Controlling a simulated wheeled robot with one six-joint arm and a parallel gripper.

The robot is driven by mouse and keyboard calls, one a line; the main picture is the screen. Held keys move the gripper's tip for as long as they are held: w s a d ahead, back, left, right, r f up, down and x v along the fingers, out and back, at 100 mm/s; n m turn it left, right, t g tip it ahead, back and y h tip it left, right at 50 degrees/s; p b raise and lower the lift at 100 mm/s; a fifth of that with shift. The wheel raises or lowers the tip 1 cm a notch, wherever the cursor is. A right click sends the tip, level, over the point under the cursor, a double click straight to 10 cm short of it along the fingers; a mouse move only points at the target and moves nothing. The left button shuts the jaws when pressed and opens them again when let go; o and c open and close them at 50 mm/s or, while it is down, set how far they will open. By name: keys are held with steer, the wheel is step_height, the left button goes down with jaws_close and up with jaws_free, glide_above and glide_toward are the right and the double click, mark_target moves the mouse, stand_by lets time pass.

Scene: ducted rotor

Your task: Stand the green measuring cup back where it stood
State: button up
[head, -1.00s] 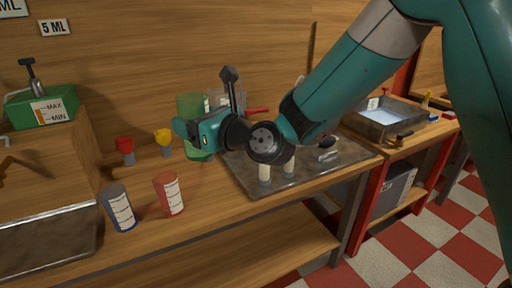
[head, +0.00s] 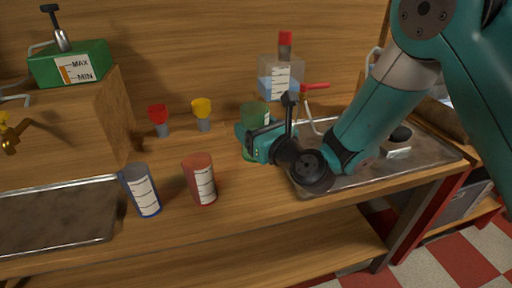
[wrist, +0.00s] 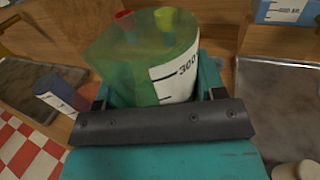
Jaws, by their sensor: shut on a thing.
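The green measuring cup (wrist: 140,62) is translucent with a white scale label marked 300. In the wrist view it sits between the jaws of my gripper (wrist: 160,100), which is shut on it. In the head view the green cup (head: 254,116) is partly hidden behind my gripper (head: 245,140), over the wooden bench left of the metal tray. I cannot tell whether its base touches the bench.
A blue cup (head: 142,190) and a red cup (head: 200,179) stand on the bench front. Red (head: 159,119) and yellow (head: 202,113) funnel-like pieces stand behind. A metal tray (head: 440,155) lies right, a clear container (head: 280,78) behind. Bare wood lies between the cups and my gripper.

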steer(key=f, duration=0.3)
steer(key=shift+d+f+m+h+b, duration=0.3)
steer(key=shift+d+h+b, duration=0.05)
steer(key=shift+h+b, duration=0.05)
step_height(320, 180, down, 6)
steer(key=b, duration=0.6)
steer(key=shift+s+f, duration=0.1)
steer(key=shift+f+b, duration=0.6)
steer(key=shift+b, duration=0.2)
steer(key=o, duration=1.2)
steer(key=shift+s, duration=0.1)
